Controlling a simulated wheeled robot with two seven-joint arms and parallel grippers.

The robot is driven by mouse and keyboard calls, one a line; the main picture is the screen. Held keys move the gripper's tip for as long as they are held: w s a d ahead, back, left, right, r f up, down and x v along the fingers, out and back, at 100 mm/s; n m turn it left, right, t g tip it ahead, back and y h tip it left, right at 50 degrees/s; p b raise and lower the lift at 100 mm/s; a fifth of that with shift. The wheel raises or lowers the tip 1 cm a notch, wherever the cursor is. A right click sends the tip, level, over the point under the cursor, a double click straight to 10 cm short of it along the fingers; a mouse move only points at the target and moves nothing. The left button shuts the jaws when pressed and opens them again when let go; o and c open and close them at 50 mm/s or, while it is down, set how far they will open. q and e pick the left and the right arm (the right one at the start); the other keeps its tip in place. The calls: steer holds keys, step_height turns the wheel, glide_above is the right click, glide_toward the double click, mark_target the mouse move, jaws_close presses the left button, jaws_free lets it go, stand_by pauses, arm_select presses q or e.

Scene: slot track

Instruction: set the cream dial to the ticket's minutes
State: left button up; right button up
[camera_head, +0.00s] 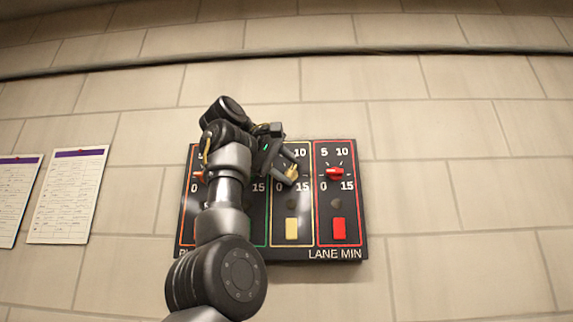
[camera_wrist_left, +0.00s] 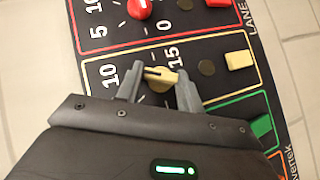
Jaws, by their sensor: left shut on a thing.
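The cream dial (camera_head: 291,172) is on the dark wall panel, in the cream-outlined column, with 0, 10 and 15 showing around it in the head view. My left gripper (camera_head: 287,166) reaches in from the left and is shut on this dial. In the left wrist view the cream dial (camera_wrist_left: 162,76) sits between the two grey fingers of my left gripper (camera_wrist_left: 158,88). A dark line on the dial lies toward the picture's left, roughly on the side of the 10. The 5 is hidden, and I cannot read the exact setting. My right gripper is out of view.
The red dial (camera_head: 334,173) is close by on the right, with a red block (camera_head: 339,228) below it. A cream block (camera_head: 292,228) is below the cream dial. My arm hides much of the left columns. Two printed sheets (camera_head: 68,200) hang at left, too small to read.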

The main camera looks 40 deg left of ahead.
arm_select(q)
steer(key=shift+w+f+m+g, duration=0.1)
steer(key=shift+f+m+g, duration=0.05)
steer(key=shift+m+g, duration=0.15)
stand_by(0.4)
steer(key=o, duration=1)
steer(key=shift+d, duration=0.1)
steer(key=v, duration=1.1)
